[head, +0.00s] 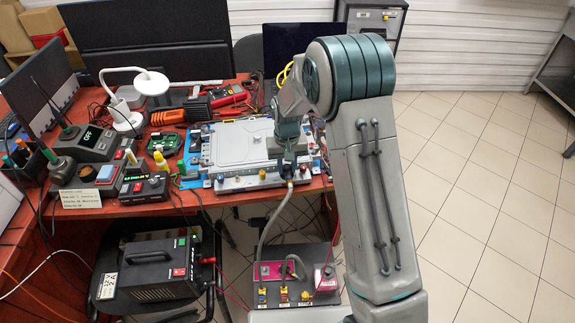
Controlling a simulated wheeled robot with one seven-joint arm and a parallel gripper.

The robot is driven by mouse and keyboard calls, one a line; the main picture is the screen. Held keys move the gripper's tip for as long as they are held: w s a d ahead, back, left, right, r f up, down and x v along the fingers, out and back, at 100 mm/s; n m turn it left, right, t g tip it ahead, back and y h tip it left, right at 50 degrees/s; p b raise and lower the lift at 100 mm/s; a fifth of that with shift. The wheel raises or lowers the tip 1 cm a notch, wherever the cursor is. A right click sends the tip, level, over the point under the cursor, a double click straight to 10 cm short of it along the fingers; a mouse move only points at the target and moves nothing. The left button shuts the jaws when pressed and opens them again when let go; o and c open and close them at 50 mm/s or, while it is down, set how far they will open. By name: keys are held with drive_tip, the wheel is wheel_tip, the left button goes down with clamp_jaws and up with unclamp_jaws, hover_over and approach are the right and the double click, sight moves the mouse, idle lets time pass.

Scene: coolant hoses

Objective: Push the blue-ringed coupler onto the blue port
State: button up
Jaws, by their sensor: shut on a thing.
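My gripper (288,172) points down at the front edge of the silver plate unit on the red table. It is shut on the upper end of a grey hose (264,232), where a coupler sits. The coupler is small and mostly hidden by my gripper, so its ring colour cannot be told. Along the unit's front edge is a row of small coloured ports; a bluish one (220,178) shows at the left. Whether the held coupler touches a port cannot be told.
The silver plate unit (235,142) lies on a blue mat. Below the table edge, a dark box (325,258) carries hose fittings and a second looped hose. Tools, a white lamp (125,112) and control boxes crowd the table's left. The tiled floor at right is clear.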

sight(287, 167)
drive_tip(key=shift+r, duration=0.1)
drive_tip(key=shift+r+p, duration=2.05)
drive_tip(key=shift+r, duration=1.4)
drive_tip(key=shift+r+p, duration=0.15)
drive_tip(key=shift+p, duration=0.45)
drive_tip(key=a, duration=0.5)
drive_tip(key=s+a, duration=0.1)
drive_tip(key=a, duration=0.9)
drive_tip(key=shift+s+f, duration=0.2)
drive_tip(key=shift+s, duration=0.1)
drive_tip(key=shift+f+b, duration=1.55)
drive_tip(key=shift+f, duration=0.4)
drive_tip(key=shift+f, duration=0.1)
drive_tip(key=shift+f+b, duration=0.65)
